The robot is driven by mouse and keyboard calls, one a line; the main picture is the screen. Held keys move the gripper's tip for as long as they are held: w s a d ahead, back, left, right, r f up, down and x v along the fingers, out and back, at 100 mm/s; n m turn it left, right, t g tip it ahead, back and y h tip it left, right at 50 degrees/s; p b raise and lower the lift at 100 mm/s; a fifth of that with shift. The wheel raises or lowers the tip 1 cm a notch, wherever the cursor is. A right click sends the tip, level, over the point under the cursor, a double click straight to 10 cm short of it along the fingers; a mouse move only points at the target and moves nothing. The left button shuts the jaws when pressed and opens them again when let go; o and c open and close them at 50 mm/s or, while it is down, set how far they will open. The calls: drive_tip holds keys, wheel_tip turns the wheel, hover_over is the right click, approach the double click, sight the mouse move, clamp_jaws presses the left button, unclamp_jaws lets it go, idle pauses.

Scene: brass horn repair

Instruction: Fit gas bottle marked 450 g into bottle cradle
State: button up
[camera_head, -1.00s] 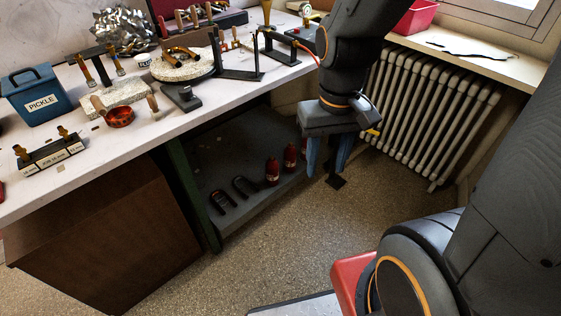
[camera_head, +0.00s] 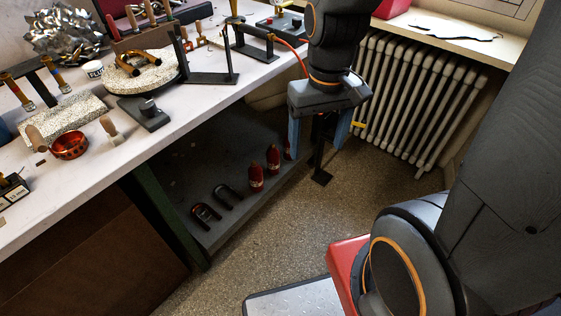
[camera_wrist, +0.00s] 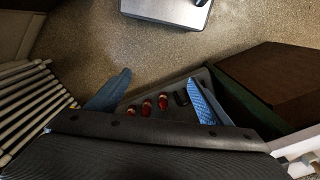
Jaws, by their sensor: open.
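Red gas bottles stand upright on the low shelf under the bench: a front one (camera_head: 256,178), a second one (camera_head: 273,159) and a third mostly hidden behind my gripper. Three also show in the wrist view (camera_wrist: 147,107). Their markings are too small to read. Two dark open frames, which look like cradles, lie left of the bottles: one nearer (camera_head: 205,214) and one beside them (camera_head: 228,195). No bottle is in either.
The white workbench (camera_head: 190,100) overhangs the low grey shelf (camera_head: 215,237), with a green leg (camera_head: 165,215) at its left. A radiator (camera_head: 410,100) stands at the right. A dark post with a foot (camera_head: 321,176) is by my gripper.

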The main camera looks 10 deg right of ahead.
sight(272, 145)
drive_tip(key=w+f+n+b, duration=0.6)
drive_tip(key=w+f+b, duration=0.6)
drive_tip(key=w+f, duration=0.2)
drive_tip(key=w+f+n+y+b, duration=0.1)
drive_tip(key=w+f+n+b, duration=0.5)
drive_tip(key=w+f+b, duration=0.7)
drive_tip(key=w+f+n+b, duration=0.6)
drive_tip(key=w+f+b, duration=0.7)
drive_tip(key=w+f, duration=0.3)
drive_tip(key=shift+w+a+f, duration=0.1)
drive_tip(key=shift+w+a, duration=0.1)
drive_tip(key=shift+w, duration=1.3)
drive_tip(key=shift+w+f+n+y, duration=0.15)
drive_tip(key=shift+f+n+y, duration=0.05)
drive_tip(key=shift+n+y, duration=0.1)
drive_tip(key=shift+a+f+b, duration=0.1)
drive_tip(key=shift+f+b, duration=0.45)
drive_tip(key=shift+f, duration=0.3)
drive_tip(key=shift+w+f+b, duration=0.15)
drive_tip(key=shift+f+b, duration=1.8)
drive_tip(key=shift+f, duration=1)
drive_tip(key=shift+c, duration=0.4)
drive_tip(key=shift+r, duration=0.1)
clamp_jaws()
